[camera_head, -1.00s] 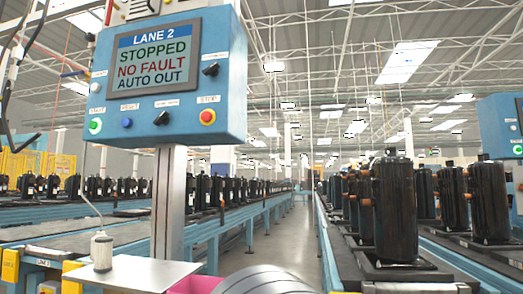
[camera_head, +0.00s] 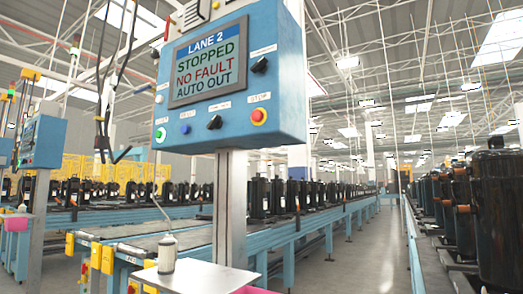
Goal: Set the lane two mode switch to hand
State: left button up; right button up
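The blue lane 2 control box (camera_head: 290,95) stands on a grey post, upper centre. Its screen (camera_head: 208,62) reads LANE 2, STOPPED, NO FAULT, AUTO OUT. Another black rotary switch (camera_head: 259,65) is right of the screen. Their small labels are too blurred to read, so I cannot tell which is the mode switch. A green button (camera_head: 160,135) is at lower left. Neither gripper is in view.
A small table (camera_head: 195,279) with a white bottle (camera_head: 167,254) stands below the box. Conveyors with black compressors (camera_head: 497,215) run on both sides of a clear aisle (camera_head: 365,262). Dark cables and a hook-like fixture (camera_head: 103,140) hang at left. Another blue panel (camera_head: 44,142) stands far left.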

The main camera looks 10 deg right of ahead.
aim_at(216, 122)
jog(key=u, duration=0.7)
jog(key=i, duration=1.05)
jog(key=z, duration=0.75)
